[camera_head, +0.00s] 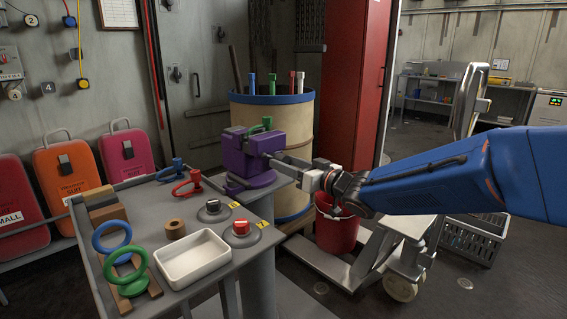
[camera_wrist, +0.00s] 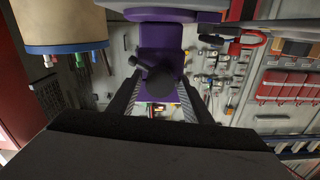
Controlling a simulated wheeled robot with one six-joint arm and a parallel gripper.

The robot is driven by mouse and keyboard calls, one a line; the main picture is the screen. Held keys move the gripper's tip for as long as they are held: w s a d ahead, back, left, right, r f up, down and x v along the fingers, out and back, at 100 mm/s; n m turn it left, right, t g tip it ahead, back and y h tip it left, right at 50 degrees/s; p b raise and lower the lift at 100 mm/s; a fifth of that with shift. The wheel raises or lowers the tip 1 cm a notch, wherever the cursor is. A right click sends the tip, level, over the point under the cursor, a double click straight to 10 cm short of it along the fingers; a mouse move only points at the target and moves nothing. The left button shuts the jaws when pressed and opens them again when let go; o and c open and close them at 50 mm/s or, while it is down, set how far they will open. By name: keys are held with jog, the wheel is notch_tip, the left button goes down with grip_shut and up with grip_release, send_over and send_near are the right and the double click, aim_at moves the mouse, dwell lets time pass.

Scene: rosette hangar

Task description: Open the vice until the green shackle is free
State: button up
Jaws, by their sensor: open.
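The purple vice (camera_head: 250,168) stands at the far right corner of the grey bench. The green shackle (camera_head: 262,127) shows at the top of the vice, at its jaws; how tightly it is held cannot be told. My gripper (camera_head: 284,165) is at the vice's right side, its fingers pointing at it. In the wrist view the purple vice (camera_wrist: 160,38) fills the top middle. Its dark screw end and handle (camera_wrist: 158,78) lie between the open fingers of my gripper (camera_wrist: 160,92). Whether the fingers touch the handle cannot be told.
The bench holds a red shackle (camera_head: 190,184), a blue shackle (camera_head: 171,170), a white tray (camera_head: 193,257), a blue ring (camera_head: 96,236), a green ring (camera_head: 108,270) and two knobs. A barrel (camera_head: 285,110) stands behind the vice. A red bucket (camera_head: 337,228) stands below my arm.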

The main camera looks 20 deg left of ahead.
jog(key=shift+m, duration=8)
jog(key=m, duration=0.8)
